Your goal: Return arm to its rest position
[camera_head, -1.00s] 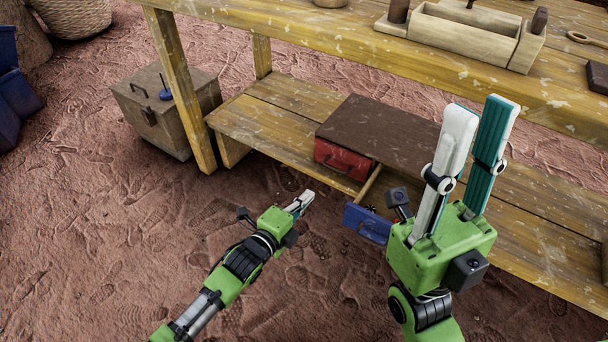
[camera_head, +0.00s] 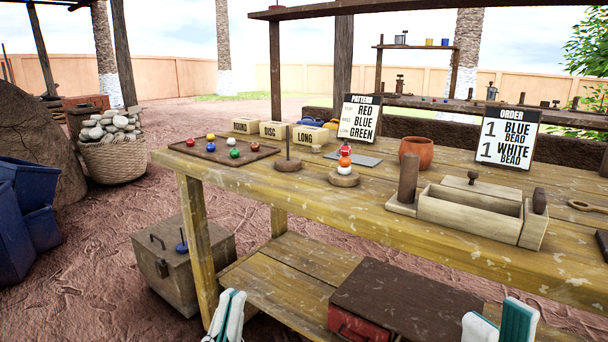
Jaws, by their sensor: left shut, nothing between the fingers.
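My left gripper (camera_head: 228,315) shows only its pale fingertips at the bottom edge, left of centre, in front of the lower shelf's left end. The fingertips are together and empty. My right gripper (camera_head: 500,324) shows its white and teal fingertips at the bottom right. A gap shows between them, with nothing held. Both arms and gripper bodies are below the picture.
The wooden bench (camera_head: 300,212) carries a bead tray (camera_head: 222,150), spindle stands, signs, a clay pot (camera_head: 416,152) and a wooden box (camera_head: 470,213). The lower shelf (camera_head: 283,277) holds a brown-topped chest (camera_head: 405,300). A lidded crate (camera_head: 185,262) stands left.

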